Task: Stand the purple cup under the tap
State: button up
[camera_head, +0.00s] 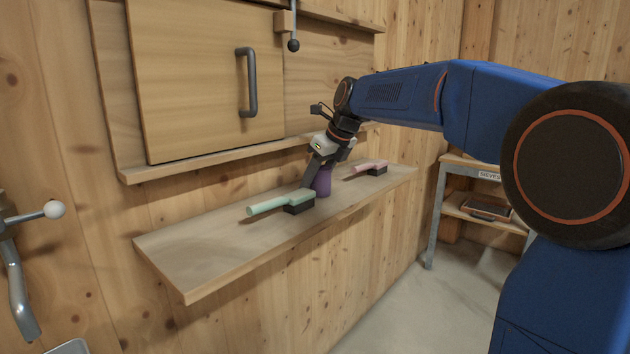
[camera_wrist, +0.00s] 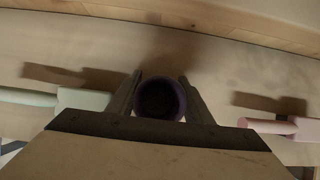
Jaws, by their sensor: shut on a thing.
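The purple cup (camera_head: 322,182) stands upright on the wooden shelf (camera_head: 190,262), between two brushes. In the wrist view I look down into the dark inside of the cup (camera_wrist: 160,98). My gripper (camera_head: 318,172) has come down over it, and its fingers (camera_wrist: 160,92) are shut on the cup's two sides. The fingers hide part of the cup in the head view. A metal tap (camera_head: 15,265) with a white-knobbed lever (camera_head: 54,209) is at the far left edge; its spout points down.
A mint-green brush (camera_head: 268,204) lies left of the cup and a pink brush (camera_head: 368,167) lies right of it. A cabinet door with a grey handle (camera_head: 247,82) is above the shelf. A labelled rack (camera_head: 436,215) stands at right. The shelf's left end is bare.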

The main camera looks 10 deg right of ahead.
jog(key=shift+f, duration=0.15)
jog(key=o, duration=1)
jog(key=shift+v, duration=6.15)
